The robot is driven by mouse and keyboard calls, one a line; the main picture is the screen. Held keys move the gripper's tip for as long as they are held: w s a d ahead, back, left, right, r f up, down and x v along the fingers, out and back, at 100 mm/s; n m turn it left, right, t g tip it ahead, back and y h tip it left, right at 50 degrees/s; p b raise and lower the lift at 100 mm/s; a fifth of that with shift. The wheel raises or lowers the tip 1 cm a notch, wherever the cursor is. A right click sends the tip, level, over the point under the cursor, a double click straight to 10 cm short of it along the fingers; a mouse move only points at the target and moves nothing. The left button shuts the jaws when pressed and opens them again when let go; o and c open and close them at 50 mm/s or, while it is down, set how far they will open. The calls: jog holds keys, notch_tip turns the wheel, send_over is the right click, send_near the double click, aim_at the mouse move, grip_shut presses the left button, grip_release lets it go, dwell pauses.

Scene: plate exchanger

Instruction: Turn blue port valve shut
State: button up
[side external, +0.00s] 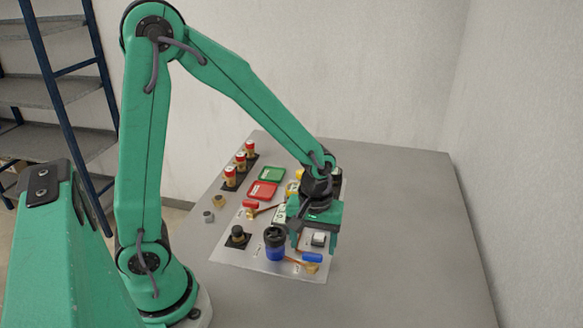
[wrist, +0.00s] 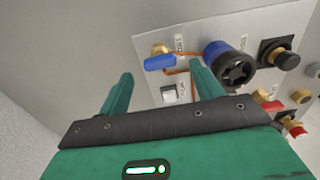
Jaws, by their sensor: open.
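The blue port valve's blue lever (side external: 312,258) lies near the front right corner of the grey panel, on a brass body (side external: 311,268). The wrist view shows the same lever (wrist: 159,62) beyond my fingers, roughly along the panel's edge, with a copper pipe beside it. My gripper (side external: 314,242) is over the right part of the panel, pointing down. In the wrist view my gripper (wrist: 160,72) has its two fingers well apart with nothing between them. The lever appears in the gap between the fingertips but farther off; I see no contact.
A blue cylinder with a black knob (side external: 275,244) stands close left of the lever. A white switch (side external: 318,239) is near my fingers. A black knob (side external: 237,235), red-handled valve (side external: 250,205) and red and green trays (side external: 263,190) are farther left. Grey table (side external: 410,240) is clear at right.

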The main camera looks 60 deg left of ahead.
aim_at(312, 262)
jog(key=shift+f, duration=1.4)
jog(key=c, duration=1)
